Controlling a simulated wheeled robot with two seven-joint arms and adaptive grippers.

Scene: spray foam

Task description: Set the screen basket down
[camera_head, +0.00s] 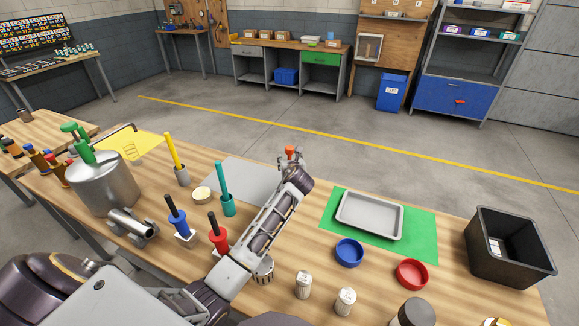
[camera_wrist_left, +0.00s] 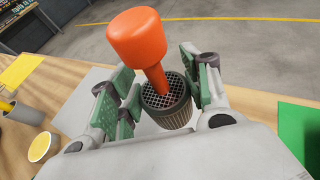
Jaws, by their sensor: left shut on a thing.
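The screen basket (camera_wrist_left: 172,117) is a small ribbed grey-brown cup with a mesh grid, under a tall orange-red knob (camera_wrist_left: 137,36) on a stem. In the wrist view it sits between the green-padded fingers of my left gripper (camera_wrist_left: 163,93), which is shut on it. In the head view my left gripper (camera_head: 292,164) is at the far edge of the bench, right of the grey mat (camera_head: 236,178). The orange knob (camera_head: 291,150) shows there, but the fingers hide most of the basket. I cannot tell whether its base touches anything. My right gripper is not in view.
A ribbed metal cup (camera_head: 264,271) stands beside my left forearm. Red (camera_head: 218,237), blue (camera_head: 177,218) and teal (camera_head: 228,205) handled tools stand left of it. A grey tray (camera_head: 369,216) lies on a green mat (camera_head: 421,237). A black bin (camera_head: 510,266) stands at right.

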